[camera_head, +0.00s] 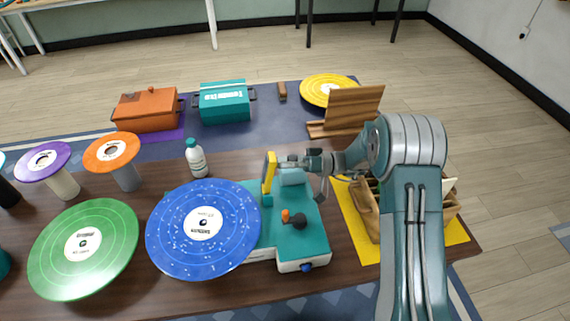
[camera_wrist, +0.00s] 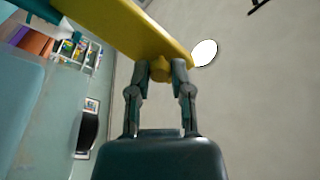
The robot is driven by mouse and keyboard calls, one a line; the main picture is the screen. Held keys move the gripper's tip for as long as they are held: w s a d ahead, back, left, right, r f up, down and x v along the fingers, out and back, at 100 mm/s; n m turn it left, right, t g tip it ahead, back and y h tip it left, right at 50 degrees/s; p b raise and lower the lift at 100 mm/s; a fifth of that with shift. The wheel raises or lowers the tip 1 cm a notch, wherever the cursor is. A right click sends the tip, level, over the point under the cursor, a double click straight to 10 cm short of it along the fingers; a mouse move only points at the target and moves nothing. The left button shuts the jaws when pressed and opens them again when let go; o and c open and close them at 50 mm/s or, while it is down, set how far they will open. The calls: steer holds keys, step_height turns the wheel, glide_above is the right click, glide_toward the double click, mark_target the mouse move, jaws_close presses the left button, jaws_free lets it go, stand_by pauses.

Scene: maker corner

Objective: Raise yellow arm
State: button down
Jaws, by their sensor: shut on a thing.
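The yellow arm (camera_head: 268,172) stands nearly upright on a teal and white machine (camera_head: 305,232), at its left side near the blue disc. In the wrist view the yellow arm (camera_wrist: 140,32) crosses the top as a slanted bar. My gripper (camera_head: 287,164) reaches it from the right. In the wrist view my gripper (camera_wrist: 161,75) has both fingers closed on a small yellow knob (camera_wrist: 160,70) on the arm's underside. The arm's lower joint is partly hidden in the head view.
A blue speckled disc (camera_head: 240,240) lies on the machine's left part, with a green disc (camera_head: 62,262) farther left. A white bottle (camera_head: 197,162) stands behind. A wooden stand (camera_head: 352,108) and a wooden holder on a yellow mat (camera_head: 362,243) are to the right.

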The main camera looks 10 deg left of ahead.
steer(key=shift+f, duration=0.3)
steer(key=c, duration=0.5)
jaws_free()
steer(key=shift+w+d, duration=0.1)
steer(key=shift+c, duration=0.2)
steer(key=shift+r, duration=0.2)
step_height(320, 180, up, 10)
steer(key=shift+f, duration=0.2)
